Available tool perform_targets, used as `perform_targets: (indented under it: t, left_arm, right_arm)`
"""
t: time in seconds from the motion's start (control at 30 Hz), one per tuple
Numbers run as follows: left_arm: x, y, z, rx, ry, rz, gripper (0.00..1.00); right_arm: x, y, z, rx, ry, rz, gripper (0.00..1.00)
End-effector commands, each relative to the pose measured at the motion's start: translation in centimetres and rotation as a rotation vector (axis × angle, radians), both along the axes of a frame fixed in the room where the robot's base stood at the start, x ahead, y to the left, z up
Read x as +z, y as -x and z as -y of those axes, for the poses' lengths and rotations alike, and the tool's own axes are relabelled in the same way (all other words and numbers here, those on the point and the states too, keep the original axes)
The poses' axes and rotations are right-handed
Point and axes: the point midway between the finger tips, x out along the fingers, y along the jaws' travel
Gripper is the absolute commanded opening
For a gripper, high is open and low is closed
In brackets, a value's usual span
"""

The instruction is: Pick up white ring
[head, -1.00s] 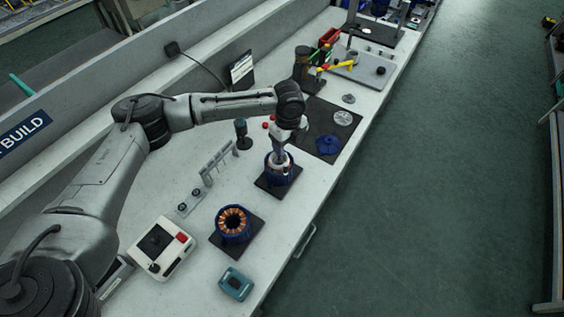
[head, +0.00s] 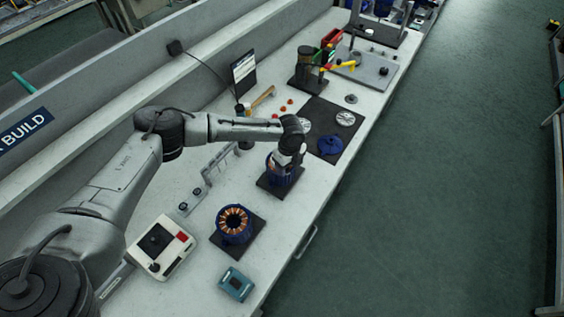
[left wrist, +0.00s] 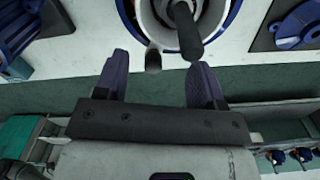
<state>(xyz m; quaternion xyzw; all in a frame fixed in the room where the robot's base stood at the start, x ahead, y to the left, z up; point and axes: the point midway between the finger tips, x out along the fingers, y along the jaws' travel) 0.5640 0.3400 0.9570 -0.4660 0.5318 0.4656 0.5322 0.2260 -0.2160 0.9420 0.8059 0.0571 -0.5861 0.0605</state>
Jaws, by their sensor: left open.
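The white ring (left wrist: 152,28) shows in the left wrist view at the top edge, inside a blue round housing (left wrist: 124,12) and around a dark shaft (left wrist: 187,30). Its upper part is cut off by the frame. My left gripper (left wrist: 160,72) is open and empty, its two dark fingers apart just below the ring in that picture. In the head view my left gripper (head: 282,163) is at the blue housing (head: 276,180) on a dark mat. The wrist hides the ring there. My right gripper is not in view.
A second blue housing with copper windings (head: 234,222) stands nearer on a dark mat. A grey rack (head: 218,160) is to the left. A blue part (head: 330,145) and a silver disc (head: 345,118) lie on a black mat beyond. A white control box (head: 160,247) is at front left.

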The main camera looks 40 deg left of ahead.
Motion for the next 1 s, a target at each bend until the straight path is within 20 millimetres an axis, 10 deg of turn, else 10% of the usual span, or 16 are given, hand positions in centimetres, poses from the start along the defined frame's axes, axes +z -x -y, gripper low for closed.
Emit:
perform_targets:
  t: [0.47,1.0]
  left_arm:
    - [-1.7,0.0,0.0,0.0,0.0,0.0,0.62]
    - [-1.7,0.0,0.0,0.0,0.0,0.0,0.1]
  right_arm:
    - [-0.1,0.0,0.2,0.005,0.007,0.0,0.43]
    - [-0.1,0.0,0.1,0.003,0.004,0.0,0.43]
